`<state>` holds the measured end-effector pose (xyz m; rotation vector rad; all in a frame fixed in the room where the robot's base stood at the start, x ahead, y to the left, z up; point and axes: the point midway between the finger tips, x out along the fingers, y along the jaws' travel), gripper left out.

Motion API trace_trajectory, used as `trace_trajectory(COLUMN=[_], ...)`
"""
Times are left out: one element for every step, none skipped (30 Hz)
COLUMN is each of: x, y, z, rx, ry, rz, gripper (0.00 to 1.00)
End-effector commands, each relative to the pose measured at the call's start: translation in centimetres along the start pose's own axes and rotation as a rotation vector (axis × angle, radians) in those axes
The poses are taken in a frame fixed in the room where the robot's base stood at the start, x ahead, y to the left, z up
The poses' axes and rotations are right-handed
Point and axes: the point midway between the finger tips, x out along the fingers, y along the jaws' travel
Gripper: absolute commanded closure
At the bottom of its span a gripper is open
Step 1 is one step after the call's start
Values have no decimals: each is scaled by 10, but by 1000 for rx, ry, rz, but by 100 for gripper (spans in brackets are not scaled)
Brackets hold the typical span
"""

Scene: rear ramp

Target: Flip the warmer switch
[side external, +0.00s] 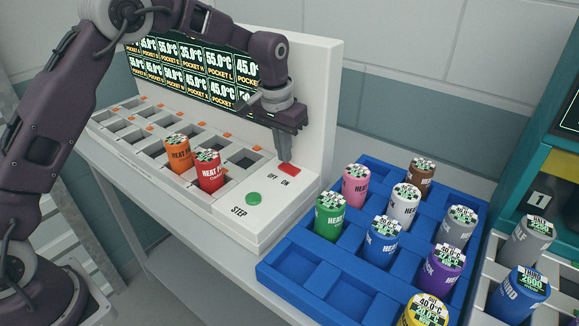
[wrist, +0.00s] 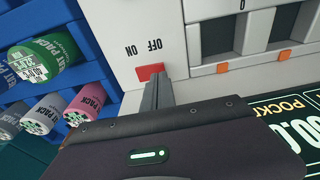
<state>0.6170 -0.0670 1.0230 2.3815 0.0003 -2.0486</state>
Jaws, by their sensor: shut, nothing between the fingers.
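The warmer (side external: 255,213) is a white unit with rows of pockets and a display panel of temperatures at the back. Its red switch (side external: 289,169) sits at the right end, beside the printed words OFF and ON. The switch also shows in the wrist view (wrist: 150,72). My gripper (side external: 285,157) is shut and empty, pointing down with its fingertips right at the switch. In the wrist view the closed fingers (wrist: 158,86) overlap the switch's lower edge. I cannot tell whether they touch it. The fingers partly hide the switch.
A green STEP button (side external: 254,199) is in front of the switch. Orange (side external: 178,155) and red (side external: 209,172) heat packs stand in warmer pockets. A blue crate (side external: 283,270) with several heat packs stands to the right. A rack with grey and blue packs (side external: 519,293) is further right.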

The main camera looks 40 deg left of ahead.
Motion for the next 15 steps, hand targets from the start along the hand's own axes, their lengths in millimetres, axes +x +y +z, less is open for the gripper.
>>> trace_trajectory(x=[1,1,2,2,3,4,4,4,5,6,6,7,7,8,8], y=[0,0,0,0,0,0,0,0,0,0,0,0,0,0,0], z=[0,0,0,0,1,1,1,1,1,1,1,1,1,1,1], rx=[0,0,0,0,0,0,0,0,0,0,0,0,0,0,0], ry=[-1,-1,-1,-1,-1,-1,-1,-1,-1,-1,0,0,0,0,0], rz=[0,0,0,0,0,0,0,0,0,0,0,0,0,0,0], gripper=[100,100,100,100,100,100,100,100,100,100,100,100,100,100,100])
